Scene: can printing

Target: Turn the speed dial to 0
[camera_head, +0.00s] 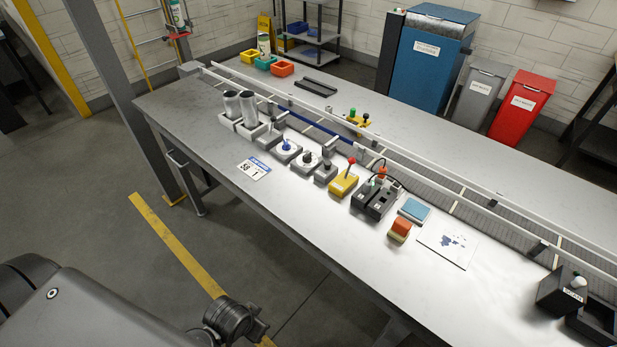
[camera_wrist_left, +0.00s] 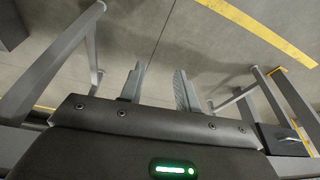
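Two round dials on square grey bases stand in the row of controls on the long table (camera_head: 300,220): one with a blue knob (camera_head: 286,146) and one with a dark knob (camera_head: 307,159). I cannot tell which is the speed dial, and their markings are too small to read. My left arm enters the head view at the lower left, well in front of the table, with its gripper not clearly shown. In the left wrist view, my left gripper (camera_wrist_left: 158,88) has its two fingers apart, with nothing between them but floor beyond. My right gripper is not in view.
A printed card (camera_head: 254,169) lies before the dials. Two silver cans (camera_head: 248,108) stand to their left. A small grey block (camera_head: 325,172), a yellow box with a red lever (camera_head: 343,185) and a black unit (camera_head: 375,200) stand to the right. Rails (camera_head: 440,188) run behind. The table's front strip is clear.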

